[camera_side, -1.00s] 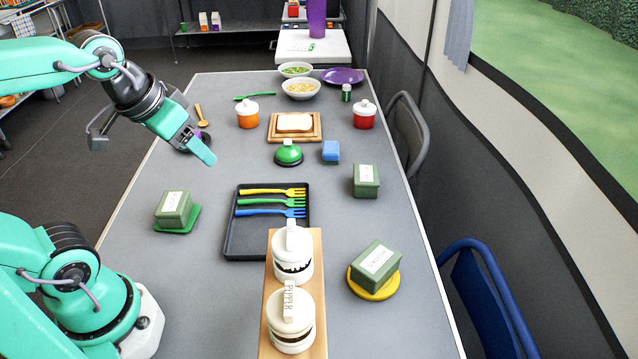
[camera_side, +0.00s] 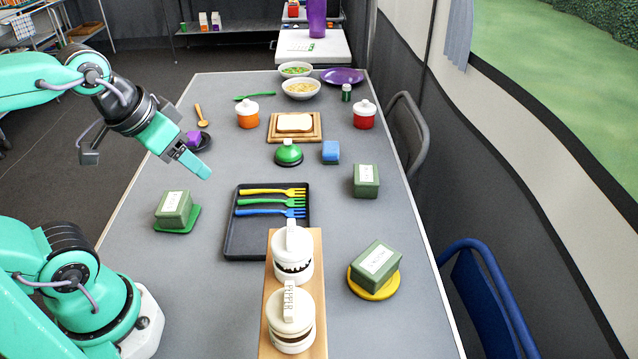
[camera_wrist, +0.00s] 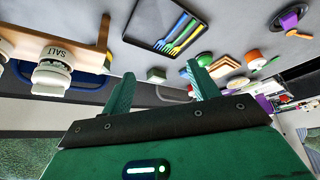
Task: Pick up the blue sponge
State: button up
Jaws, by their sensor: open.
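The blue sponge (camera_side: 331,147) stands on the grey table, just right of the green dome-shaped item (camera_side: 288,153). Its top is blue and its lower part looks darker. My gripper (camera_side: 204,171) is over the left part of the table, well left of the sponge and apart from it. In the wrist view my gripper (camera_wrist: 159,74) shows two green fingers spread apart with nothing held between them. I cannot make out the sponge in the wrist view.
A black tray (camera_side: 232,240) with several forks lies in the middle. A bread board (camera_side: 273,133) stands behind the dome. Green boxes stand left (camera_side: 173,208) and right (camera_side: 366,181). A red pot (camera_side: 365,116) is beyond the sponge. Bare table lies between gripper and dome.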

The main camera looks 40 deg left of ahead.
jog(key=shift+o, duration=1)
